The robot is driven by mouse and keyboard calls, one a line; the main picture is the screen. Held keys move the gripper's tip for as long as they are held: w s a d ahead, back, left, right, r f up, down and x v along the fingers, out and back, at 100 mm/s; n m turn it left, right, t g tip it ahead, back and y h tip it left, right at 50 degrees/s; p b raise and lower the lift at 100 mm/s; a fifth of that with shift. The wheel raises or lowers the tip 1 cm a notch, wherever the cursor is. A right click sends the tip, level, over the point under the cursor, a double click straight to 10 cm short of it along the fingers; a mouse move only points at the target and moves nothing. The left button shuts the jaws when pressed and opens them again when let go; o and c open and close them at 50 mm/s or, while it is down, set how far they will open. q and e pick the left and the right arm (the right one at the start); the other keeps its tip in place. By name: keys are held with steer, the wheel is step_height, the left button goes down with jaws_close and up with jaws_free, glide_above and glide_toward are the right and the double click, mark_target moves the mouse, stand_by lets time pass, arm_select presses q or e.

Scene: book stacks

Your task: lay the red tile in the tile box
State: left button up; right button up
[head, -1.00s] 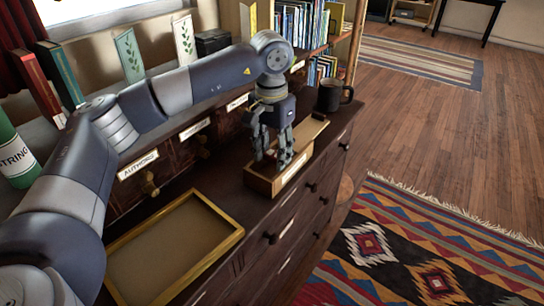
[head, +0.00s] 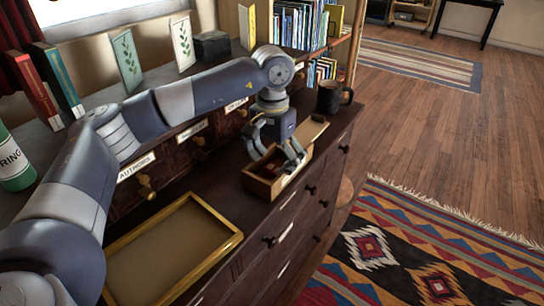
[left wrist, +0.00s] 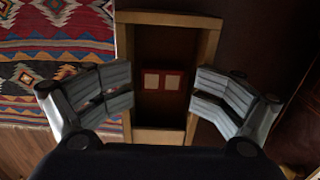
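The tile box (head: 262,187) is a small open wooden box on the dark cabinet top. In the left wrist view its pale rim (left wrist: 124,62) frames a dark inside. The red tile (left wrist: 162,80), with two pale squares on its face, lies inside the box, away from the rim at both sides. My left gripper (head: 277,158) is above the box, pointing down. Its fingers are spread wide and empty, one on each side of the box in the left wrist view. My right gripper is not in view.
An empty gold-rimmed tray (head: 230,241) lies nearer on the cabinet. A black mug (head: 329,98) and a flat wooden piece (head: 311,130) are beyond the box. Small labelled drawers (head: 145,187) stand behind. The cabinet's front edge is close to the box.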

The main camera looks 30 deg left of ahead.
mark_target(272, 170)
arm_select(q)
steer(key=shift+s+f, duration=0.1)
steer(key=shift+f, duration=0.2)
steer(key=shift+c, duration=0.4)
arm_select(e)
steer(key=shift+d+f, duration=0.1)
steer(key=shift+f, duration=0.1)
arm_select(q)
steer(key=shift+a+r, duration=0.1)
steer(key=shift+r, duration=0.1)
steer(key=shift+r+p, duration=0.6)
step_height(272, 170, up, 12)
steer(key=p, duration=0.1)
steer(key=shift+p, duration=0.35)
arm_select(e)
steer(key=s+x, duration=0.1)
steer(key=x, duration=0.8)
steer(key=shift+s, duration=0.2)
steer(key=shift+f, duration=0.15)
